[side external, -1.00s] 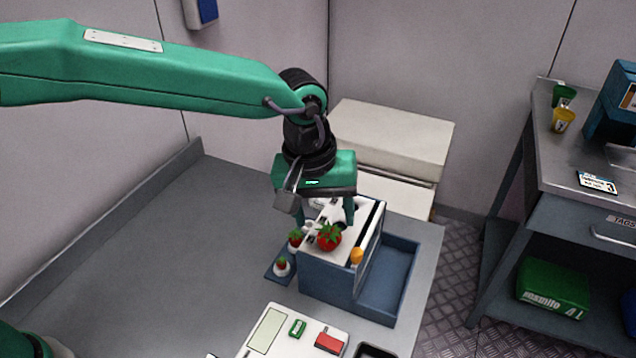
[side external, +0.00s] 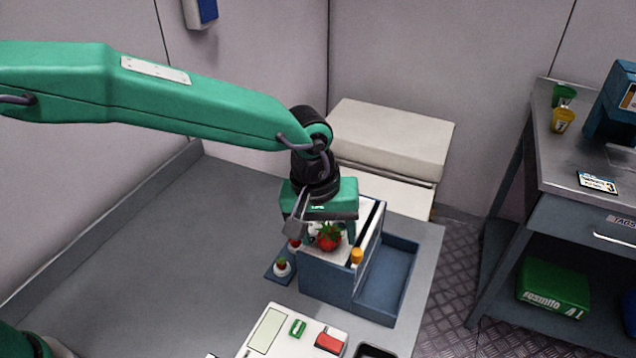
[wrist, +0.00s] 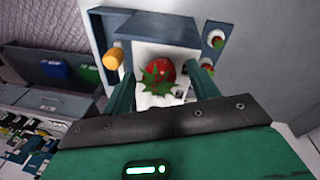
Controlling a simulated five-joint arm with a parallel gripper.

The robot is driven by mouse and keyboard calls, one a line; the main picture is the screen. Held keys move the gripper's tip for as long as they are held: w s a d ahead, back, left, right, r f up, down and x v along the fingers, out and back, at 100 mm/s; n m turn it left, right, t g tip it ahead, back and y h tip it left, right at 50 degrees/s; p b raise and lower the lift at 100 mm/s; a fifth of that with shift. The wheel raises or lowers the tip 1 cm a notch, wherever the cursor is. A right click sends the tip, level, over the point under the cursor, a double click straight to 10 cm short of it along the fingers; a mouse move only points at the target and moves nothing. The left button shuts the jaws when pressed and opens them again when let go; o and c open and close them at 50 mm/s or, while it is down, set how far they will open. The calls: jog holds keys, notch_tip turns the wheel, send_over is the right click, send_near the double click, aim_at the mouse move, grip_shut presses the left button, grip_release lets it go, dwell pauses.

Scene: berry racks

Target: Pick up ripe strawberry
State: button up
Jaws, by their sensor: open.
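A large red strawberry (side external: 328,238) with green leaves sits on the white top of the blue rack (side external: 325,279). It also shows in the wrist view (wrist: 160,73), between my two green fingers. My gripper (side external: 335,232) is open, pointing down at the rack, with its fingers on either side of the strawberry. In the wrist view my gripper (wrist: 163,88) shows a gap between each finger and the berry. Two smaller strawberries stand on a low blue strip beside the rack; the nearer one (side external: 282,265) is clear and the other (side external: 294,244) is partly hidden by my gripper.
An orange knob (side external: 357,256) stands at the rack's near corner, close to the strawberry. A blue open bin (side external: 400,285) adjoins the rack on the right. A white panel (side external: 290,335) lies in front. The grey table (side external: 160,260) is clear to the left.

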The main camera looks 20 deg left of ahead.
aim_at(332, 232)
jog(key=shift+c, duration=0.2)
jog(key=c, duration=0.6)
jog(key=shift+r, duration=0.1)
jog(key=shift+r, duration=0.5)
notch_tip(332, 232, up, 3)
jog(key=shift+r, duration=0.15)
jog(key=s+d+r, duration=0.1)
jog(key=s+r, duration=0.1)
jog(key=s, duration=0.1)
jog(key=s+d+r, duration=0.1)
jog(key=s+r, duration=0.1)
jog(key=s, duration=0.2)
jog(key=s+d+r, duration=0.2)
jog(key=s, duration=0.2)
jog(key=shift+r, duration=0.25)
jog(key=shift+a, duration=0.1)
